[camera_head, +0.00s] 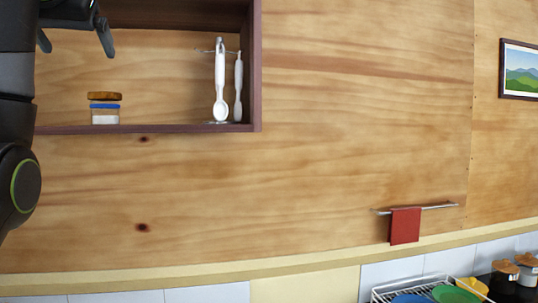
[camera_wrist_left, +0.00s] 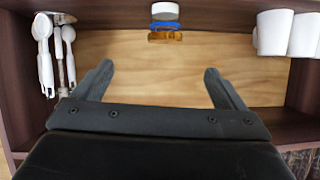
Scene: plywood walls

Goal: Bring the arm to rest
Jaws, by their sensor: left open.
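My left gripper (camera_head: 76,46) is at the upper left of the head view, in front of the open wall shelf (camera_head: 150,130). Its two fingers are spread with nothing between them. In the left wrist view the same gripper (camera_wrist_left: 158,70) is open and empty, facing the shelf's wooden back. A small jar (camera_head: 105,108) with a brown lid and a blue band stands on the shelf below the gripper, apart from the fingers. The jar also shows at the top of the left wrist view (camera_wrist_left: 165,24), upside down. My right gripper is in neither view.
White utensils (camera_head: 220,85) hang at the shelf's right end. White cups (camera_wrist_left: 273,32) are at the right of the left wrist view. A red towel (camera_head: 405,226) hangs on a rail, above a dish rack (camera_head: 378,294) with coloured dishes. The wall between is bare.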

